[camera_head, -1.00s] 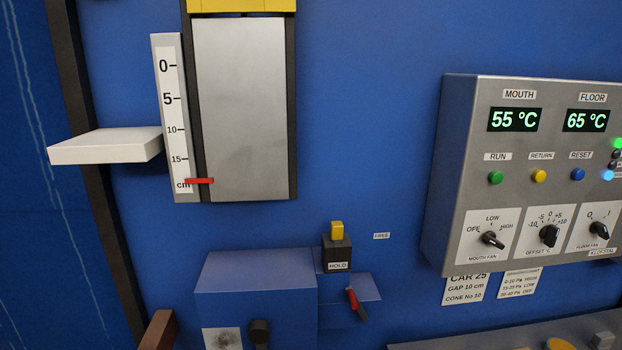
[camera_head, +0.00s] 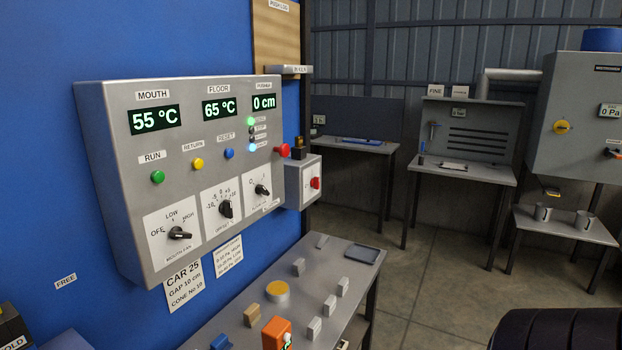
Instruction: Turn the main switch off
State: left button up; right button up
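A small grey box (camera_head: 303,184) sits at the right end of the control panel (camera_head: 110,105) on the blue wall. It carries a red rotary handle (camera_head: 315,183), which looks like the main switch; its label and exact setting are too small to read. A red push button (camera_head: 283,150) sticks out near the panel's right edge, just above and left of the box. The panel's displays are lit at 55 °C, 65 °C and 0 cm. Neither of my grippers is in view.
A grey bench (camera_head: 330,262) below the panel holds several small grey blocks, a yellow-topped disc (camera_head: 277,292) and an orange object (camera_head: 276,333). Open concrete floor (camera_head: 430,290) lies to the right. Further back stand a work table (camera_head: 462,172) and a grey cabinet (camera_head: 585,95).

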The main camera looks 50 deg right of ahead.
aim_at(315, 181)
jog(key=z, duration=1.6)
jog(key=l+u, duration=0.1)
jog(key=u, duration=0.25)
jog(key=i+l+u, duration=0.1)
jog(key=u, duration=0.25)
jog(key=l+u, duration=0.15)
jog(key=u, duration=0.25)
jog(key=l+u, duration=0.5)
jog(key=l, duration=0.3)
jog(key=k+l+u, duration=0.15)
jog(key=l, duration=1.3)
jog(key=i, duration=0.05)
